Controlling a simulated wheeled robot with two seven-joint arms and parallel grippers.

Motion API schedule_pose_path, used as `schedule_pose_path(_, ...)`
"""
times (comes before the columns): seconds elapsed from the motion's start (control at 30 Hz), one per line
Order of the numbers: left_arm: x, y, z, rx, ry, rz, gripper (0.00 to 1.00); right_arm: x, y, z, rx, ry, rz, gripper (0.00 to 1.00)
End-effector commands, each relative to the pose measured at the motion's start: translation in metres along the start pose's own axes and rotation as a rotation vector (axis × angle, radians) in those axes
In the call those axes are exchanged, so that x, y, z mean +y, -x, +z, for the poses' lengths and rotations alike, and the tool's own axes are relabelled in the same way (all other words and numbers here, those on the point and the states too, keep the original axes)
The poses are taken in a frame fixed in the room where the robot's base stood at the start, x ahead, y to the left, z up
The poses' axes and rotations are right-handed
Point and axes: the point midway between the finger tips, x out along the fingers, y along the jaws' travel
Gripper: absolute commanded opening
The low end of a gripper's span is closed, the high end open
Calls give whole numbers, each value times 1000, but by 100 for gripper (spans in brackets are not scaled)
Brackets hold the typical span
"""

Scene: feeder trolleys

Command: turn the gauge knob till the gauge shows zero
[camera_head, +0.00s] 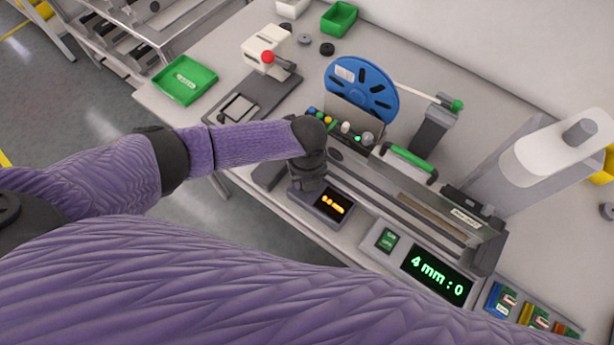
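The gauge (336,206) is a small dark box with an orange lit readout at the front edge of the bench, in the middle of the head view. Its digits are too small and partly covered to read surely. My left arm reaches in from the left, and its dark gripper (306,178) points down at the gauge's left end, right beside the readout. The gauge knob is not visible; the gripper and wrist cover that area. The fingertips are hidden, so I cannot tell whether they hold anything. My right gripper is not in view.
A feeder rail (420,205) with a blue reel (361,90) stands just behind the gauge. A green display (437,274) reads "4 mm : 0". A press with a red knob (267,57) and a green tray (184,79) stand further left. My purple arm link fills the bottom.

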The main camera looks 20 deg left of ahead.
Motion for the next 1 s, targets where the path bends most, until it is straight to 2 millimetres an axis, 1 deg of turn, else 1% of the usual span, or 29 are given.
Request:
schedule_pose_path(0.43, -1, 1, 0, 0, -8, -2, 0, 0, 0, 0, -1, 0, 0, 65)
schedule_pose_path(0.47, -1, 1, 0, 0, -8, -2, 48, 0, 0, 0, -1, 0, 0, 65)
schedule_pose_path(0.5, -1, 1, 0, 0, -8, -2, 56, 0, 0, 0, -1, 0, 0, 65)
schedule_pose_path(0.57, 0, 1, 0, 0, -8, -2, 69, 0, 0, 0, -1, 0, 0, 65)
schedule_pose_path(0.6, 0, 0, 0, 0, -8, -1, 77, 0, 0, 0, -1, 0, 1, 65)
schedule_pose_path(0.63, 0, 0, 0, 0, -7, -1, 79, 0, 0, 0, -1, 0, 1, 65)
schedule_pose_path(0.87, 0, 1, 0, 0, -7, -1, 79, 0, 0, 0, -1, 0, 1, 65)
schedule_pose_path(0.93, 0, 6, 0, -1, -8, -2, 79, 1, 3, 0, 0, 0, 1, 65)
schedule_pose_path(0.97, 0, 12, 0, -1, -8, -2, 79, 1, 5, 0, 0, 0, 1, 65)
schedule_pose_path(1.0, 0, 21, 0, -1, -9, -3, 79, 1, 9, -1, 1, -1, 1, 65)
